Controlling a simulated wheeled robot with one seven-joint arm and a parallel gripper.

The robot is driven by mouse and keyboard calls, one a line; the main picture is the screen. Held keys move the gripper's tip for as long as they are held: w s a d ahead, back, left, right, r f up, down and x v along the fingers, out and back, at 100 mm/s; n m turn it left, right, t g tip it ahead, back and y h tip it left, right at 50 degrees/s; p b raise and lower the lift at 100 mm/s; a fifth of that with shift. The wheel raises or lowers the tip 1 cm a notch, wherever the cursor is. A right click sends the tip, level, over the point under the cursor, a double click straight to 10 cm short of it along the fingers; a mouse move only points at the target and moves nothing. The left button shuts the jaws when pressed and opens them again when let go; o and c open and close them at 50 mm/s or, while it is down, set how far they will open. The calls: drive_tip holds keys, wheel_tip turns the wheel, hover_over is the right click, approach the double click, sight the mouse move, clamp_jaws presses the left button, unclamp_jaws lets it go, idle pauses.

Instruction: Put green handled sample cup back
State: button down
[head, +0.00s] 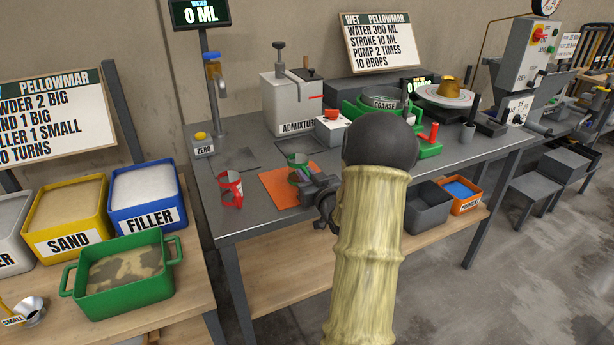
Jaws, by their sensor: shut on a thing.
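The green handled sample cup (297,166) is grey inside with green on its rim and side. It is upright at the orange mat (272,192) on the grey workbench. My gripper (308,181) is at the cup's near right side and shut on it, probably by the handle, which the fingers hide. I cannot tell whether the cup's base touches the mat. My arm covers part of the bench to the right.
A red cup (230,188) stands left of the mat. Behind are the admixture dispenser (292,103), a small white box with an orange top (331,126) and the water tap (213,85). A green sieve (385,104) stands right. A dark pad (238,160) is bare.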

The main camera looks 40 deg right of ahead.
drive_tip(key=shift+f, duration=0.1)
drive_tip(key=c, duration=1.4)
unclamp_jaws()
drive_tip(key=shift+r, duration=0.2)
drive_tip(key=v, duration=1.2)
drive_tip(key=shift+s, duration=0.1)
